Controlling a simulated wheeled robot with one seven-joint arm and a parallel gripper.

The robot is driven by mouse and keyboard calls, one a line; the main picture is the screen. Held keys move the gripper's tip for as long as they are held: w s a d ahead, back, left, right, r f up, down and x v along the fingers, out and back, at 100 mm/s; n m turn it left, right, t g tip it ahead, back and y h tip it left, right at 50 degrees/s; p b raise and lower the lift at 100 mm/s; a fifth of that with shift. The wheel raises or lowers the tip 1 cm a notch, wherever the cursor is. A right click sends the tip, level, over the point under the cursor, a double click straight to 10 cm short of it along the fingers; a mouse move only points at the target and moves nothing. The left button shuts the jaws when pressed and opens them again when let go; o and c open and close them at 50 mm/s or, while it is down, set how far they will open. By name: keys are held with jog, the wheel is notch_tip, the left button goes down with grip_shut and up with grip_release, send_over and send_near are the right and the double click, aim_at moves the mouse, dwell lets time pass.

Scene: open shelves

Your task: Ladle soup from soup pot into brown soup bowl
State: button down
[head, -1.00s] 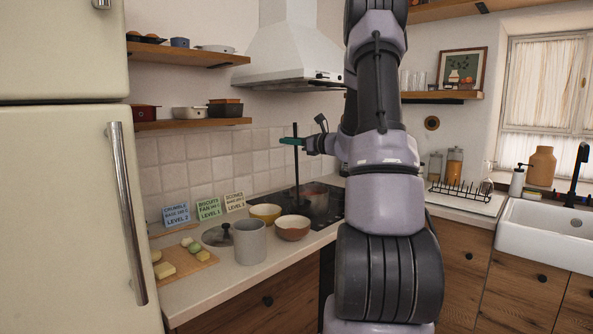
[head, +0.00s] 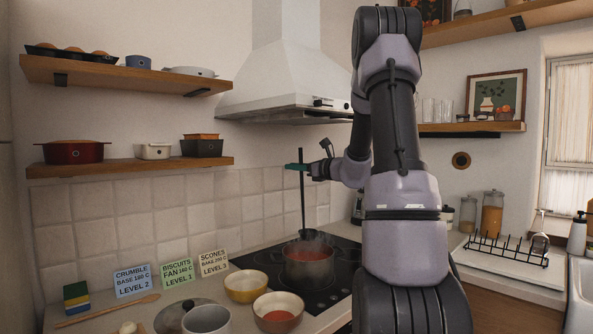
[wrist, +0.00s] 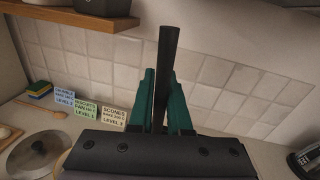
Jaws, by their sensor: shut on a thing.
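My gripper (head: 300,167) has green fingers and is shut on the ladle's dark handle (head: 302,200), which hangs nearly upright. In the wrist view the fingers (wrist: 161,78) clasp the handle (wrist: 167,50) from both sides. The ladle's dark cup (head: 310,234) shows at the far rim of the soup pot (head: 308,277); I cannot tell whether it holds soup. The pot stands on the hob with red soup (head: 307,254) and faint steam. The brown soup bowl (head: 278,322) stands on the counter left of and nearer than the pot, with some red at its bottom.
A yellow bowl (head: 245,290) stands beside the brown bowl. A grey pot (head: 207,321) and a lid (head: 184,314) are at the front left. Recipe cards (head: 180,273) lean near the wall. The range hood (head: 290,90) hangs above the hob.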

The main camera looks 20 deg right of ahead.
notch_tip(320, 180, down, 12)
jog(key=shift+r, duration=0.25)
dwell(0.6)
dwell(0.7)
notch_tip(320, 180, up, 11)
jog(key=shift+f, duration=0.2)
dwell(0.6)
dwell(0.5)
